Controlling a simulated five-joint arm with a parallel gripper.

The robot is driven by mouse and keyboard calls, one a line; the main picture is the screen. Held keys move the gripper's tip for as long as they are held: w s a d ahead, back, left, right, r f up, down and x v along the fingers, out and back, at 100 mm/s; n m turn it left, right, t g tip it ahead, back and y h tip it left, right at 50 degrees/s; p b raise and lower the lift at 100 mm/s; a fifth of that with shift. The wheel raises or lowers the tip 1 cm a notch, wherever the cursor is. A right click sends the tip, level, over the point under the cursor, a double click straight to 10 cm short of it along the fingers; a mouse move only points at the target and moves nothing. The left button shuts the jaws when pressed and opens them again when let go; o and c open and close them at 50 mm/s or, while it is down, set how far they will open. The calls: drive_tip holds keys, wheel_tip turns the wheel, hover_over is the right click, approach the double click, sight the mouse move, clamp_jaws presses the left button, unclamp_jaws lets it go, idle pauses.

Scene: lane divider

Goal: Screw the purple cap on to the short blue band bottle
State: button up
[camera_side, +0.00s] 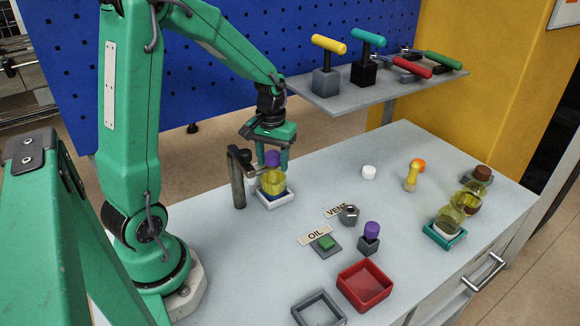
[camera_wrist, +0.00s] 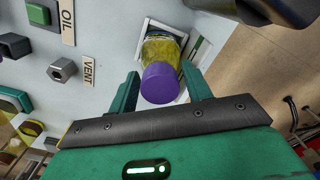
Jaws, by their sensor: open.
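A short bottle (camera_side: 273,181) with yellow contents and a bluish band low on its side stands upright in a white square tray (camera_side: 266,203). A purple cap (camera_side: 272,158) sits on its top; I cannot tell how tightly. In the wrist view the purple cap (camera_wrist: 160,83) hides part of the bottle (camera_wrist: 160,47). My gripper (camera_side: 270,150) is above the bottle, pointing down. In the wrist view its fingers (camera_wrist: 158,76) are open, one on each side of the cap, with gaps visible. A second purple cap (camera_side: 372,228) sits on a dark grey block.
A dark post with an arm (camera_side: 238,180) stands close left of the bottle. Taller bottles (camera_side: 450,217) stand at the right by a teal tray (camera_side: 437,238). A red tray (camera_side: 364,286), a grey tray (camera_side: 319,310) and a hex nut (camera_side: 349,214) are in front. A tool shelf (camera_side: 380,92) stands behind.

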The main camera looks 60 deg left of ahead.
idle(0.3)
drive_tip(key=shift+n, duration=0.8)
drive_tip(key=shift+n, duration=0.3)
drive_tip(key=shift+n, duration=0.6)
drive_tip(key=shift+n, duration=0.9)
drive_tip(key=c, duration=0.6)
